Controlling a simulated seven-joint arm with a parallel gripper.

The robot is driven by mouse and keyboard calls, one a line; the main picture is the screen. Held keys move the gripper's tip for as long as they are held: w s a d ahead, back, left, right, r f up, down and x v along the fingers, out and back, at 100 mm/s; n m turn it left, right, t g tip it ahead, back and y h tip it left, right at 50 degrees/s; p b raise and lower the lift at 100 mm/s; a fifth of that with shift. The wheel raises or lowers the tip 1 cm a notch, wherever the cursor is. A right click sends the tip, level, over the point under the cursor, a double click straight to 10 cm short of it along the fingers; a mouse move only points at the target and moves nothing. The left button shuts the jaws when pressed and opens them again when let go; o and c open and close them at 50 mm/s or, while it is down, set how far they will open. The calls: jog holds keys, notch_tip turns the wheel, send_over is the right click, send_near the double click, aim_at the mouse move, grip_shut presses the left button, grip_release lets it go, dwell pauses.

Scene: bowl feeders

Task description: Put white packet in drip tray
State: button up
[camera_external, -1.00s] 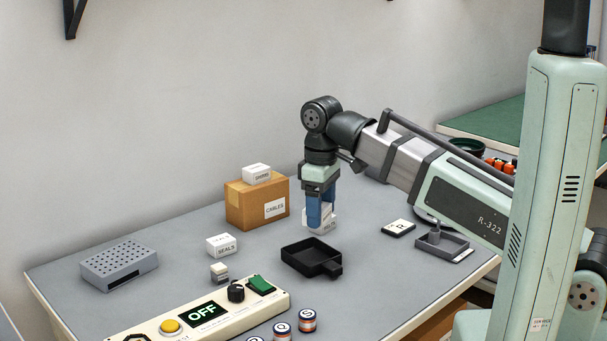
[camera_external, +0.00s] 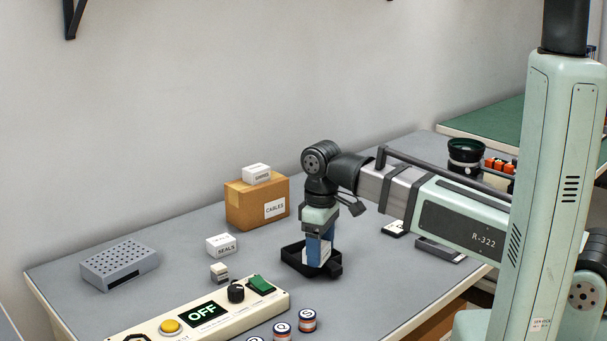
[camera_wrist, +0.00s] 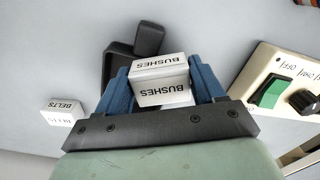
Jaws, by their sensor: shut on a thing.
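A white packet lettered BUSHES (camera_wrist: 160,82) is gripped between the blue fingers of my gripper (camera_external: 318,250). My gripper points down and is shut on the packet, which shows as a white patch (camera_external: 325,254) in the external view. The drip tray, a black square tray with a short stub at one corner (camera_external: 291,262), lies on the bench right under and around the packet in the external view. In the wrist view the tray (camera_wrist: 118,62) shows behind the packet, which hides part of it. I cannot tell whether the packet touches the tray floor.
A cardboard CABLES box (camera_external: 247,207) with a small white box on top stands behind. A white SEALS box (camera_external: 221,245), a small stacked block (camera_external: 219,271) and a grey perforated box (camera_external: 120,265) are left. A control panel (camera_external: 200,316) reading OFF lies in front.

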jog(key=shift+f, duration=0.35)
jog(key=o, duration=1.2)
jog(key=shift+f, duration=0.15)
jog(key=shift+r, duration=6.15)
